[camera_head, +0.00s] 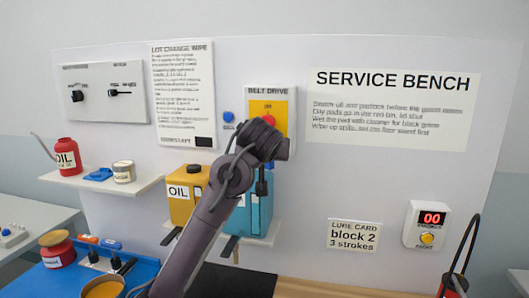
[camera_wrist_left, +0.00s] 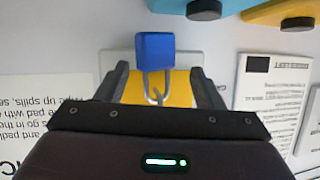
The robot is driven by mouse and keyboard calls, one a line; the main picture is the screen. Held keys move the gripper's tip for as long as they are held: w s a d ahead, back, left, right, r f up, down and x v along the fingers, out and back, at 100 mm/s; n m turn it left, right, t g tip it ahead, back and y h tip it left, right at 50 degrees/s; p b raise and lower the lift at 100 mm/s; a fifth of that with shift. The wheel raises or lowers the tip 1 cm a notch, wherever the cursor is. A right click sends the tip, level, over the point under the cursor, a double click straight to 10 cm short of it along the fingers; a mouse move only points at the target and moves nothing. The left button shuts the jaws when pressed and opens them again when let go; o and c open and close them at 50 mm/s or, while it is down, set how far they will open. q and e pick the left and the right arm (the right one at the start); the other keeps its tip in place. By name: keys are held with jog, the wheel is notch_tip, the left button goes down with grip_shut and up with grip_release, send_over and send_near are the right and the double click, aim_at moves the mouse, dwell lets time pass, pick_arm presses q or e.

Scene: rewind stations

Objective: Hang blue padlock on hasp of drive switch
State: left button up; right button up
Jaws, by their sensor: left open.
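The blue padlock (camera_wrist_left: 155,50) shows in the left wrist view, where the picture is upside down. Its shackle (camera_wrist_left: 152,88) reaches to the hasp area on the yellow plate (camera_wrist_left: 175,86) of the drive switch and appears to be looped there. My left gripper (camera_wrist_left: 159,72) is open, with one finger on each side of the padlock and shackle and gaps between. In the head view the drive switch (camera_head: 284,104), under the BELT DRIVE label, has a red knob (camera_head: 267,121). My left gripper (camera_head: 266,142) covers its lower part. My right gripper is not in view.
Below the switch, a yellow oil box (camera_head: 181,205) and a teal box (camera_head: 246,218) stand on a shelf. A blue knob (camera_head: 228,117) is on the wall to the left. A left shelf (camera_head: 105,184) holds a red oil can (camera_head: 66,158).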

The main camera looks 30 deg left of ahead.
pick_arm(q)
jog(key=shift+s+d+r+b, duration=0.15)
jog(key=shift+s+d+b, duration=0.2)
jog(key=shift+s, duration=0.1)
jog(key=b+v, duration=0.1)
jog(key=v, duration=0.5)
jog(key=shift+s+r+b, duration=0.2)
jog(key=shift+s+b, duration=0.1)
jog(key=shift+b, duration=0.1)
jog(key=shift+f, duration=0.1)
